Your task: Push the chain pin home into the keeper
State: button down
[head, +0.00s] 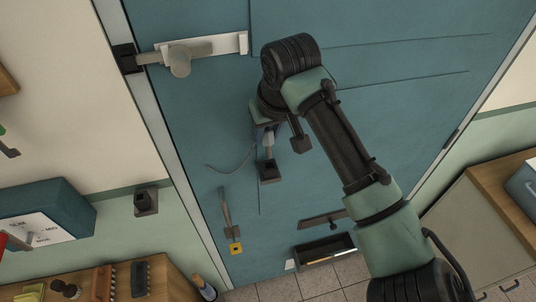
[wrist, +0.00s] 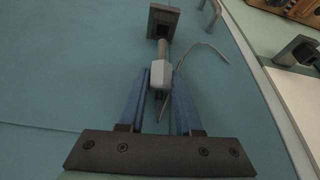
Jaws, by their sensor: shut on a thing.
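My gripper (head: 265,132) is in front of the teal door, with its blue fingers pointing down the picture. In the wrist view my gripper (wrist: 163,76) is shut on the pale grey head of the chain pin (wrist: 161,74). The pin also shows in the head view (head: 268,142). Its grey shank runs from the fingers to the dark square keeper (wrist: 163,20), which is also below the fingers in the head view (head: 269,172). The shank's end meets the keeper's opening, but I cannot tell how deep it is. A thin curved chain or cord (wrist: 208,46) hangs beside the pin.
A bolt (head: 180,60) is on the door's upper left. Another dark bracket (head: 146,201) is on the wall. A letter slot (head: 325,252) is low on the door. Bare door surrounds the keeper.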

jog(key=shift+a, duration=0.1)
jog(key=shift+s+a+p, duration=0.25)
jog(key=shift+s+a, duration=0.05)
jog(key=shift+a, duration=0.65)
jog(key=shift+s+a+p, duration=0.3)
jog(key=shift+a, duration=0.6)
jog(key=shift+s+a+p, duration=0.25)
jog(key=shift+s+a, duration=0.05)
jog(key=shift+a, duration=0.65)
jog(key=shift+s+a+p, duration=0.3)
jog(key=shift+a+p, duration=0.05)
jog(key=shift+a, duration=0.6)
jog(key=shift+s+a+p, duration=0.3)
jog(key=shift+a+p, duration=0.05)
jog(key=shift+a, duration=0.6)
jog(key=shift+s+a+p, duration=0.3)
jog(key=shift+a+p, duration=0.05)
jog(key=shift+a, duration=0.6)
jog(key=shift+s+a+p, duration=0.3)
jog(key=shift+a+p, duration=0.05)
jog(key=shift+a, duration=0.6)
jog(key=shift+s+a+p, duration=0.25)
jog(key=shift+a+p, duration=0.15)
jog(key=shift+a, duration=0.55)
jog(key=shift+s+a+p, duration=0.3)
jog(key=shift+a+p, duration=0.05)
jog(key=shift+a, duration=0.6)
